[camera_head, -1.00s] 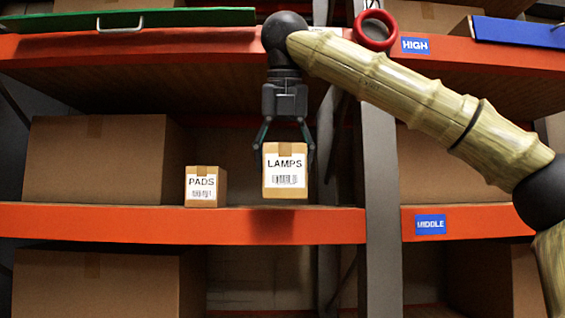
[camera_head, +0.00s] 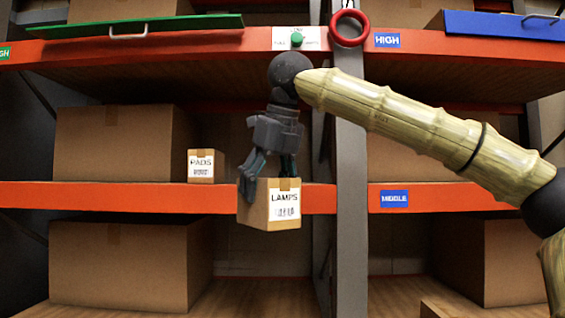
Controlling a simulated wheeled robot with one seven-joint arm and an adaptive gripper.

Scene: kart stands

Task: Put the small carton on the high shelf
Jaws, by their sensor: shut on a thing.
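My gripper (camera_head: 268,178) is shut on the small carton labelled LAMPS (camera_head: 257,214) and holds it slightly tilted, in front of the orange middle shelf edge. The carton hangs from the fingers, its white label facing forward and right. A second small carton, labelled PADS (camera_head: 201,176), stands on the middle shelf (camera_head: 110,197) to the left. The high shelf (camera_head: 420,43) has an orange edge with a blue HIGH sign. What lies deep on the high shelf is hidden from this low view.
A green panel with a handle (camera_head: 180,27) lies along the high shelf's left part; a blue one (camera_head: 495,26) lies at right. A red ring (camera_head: 349,28) is at the grey upright (camera_head: 351,230). Between them is a small sign with a green button (camera_head: 296,38). Large cartons (camera_head: 118,145) fill the shelves.

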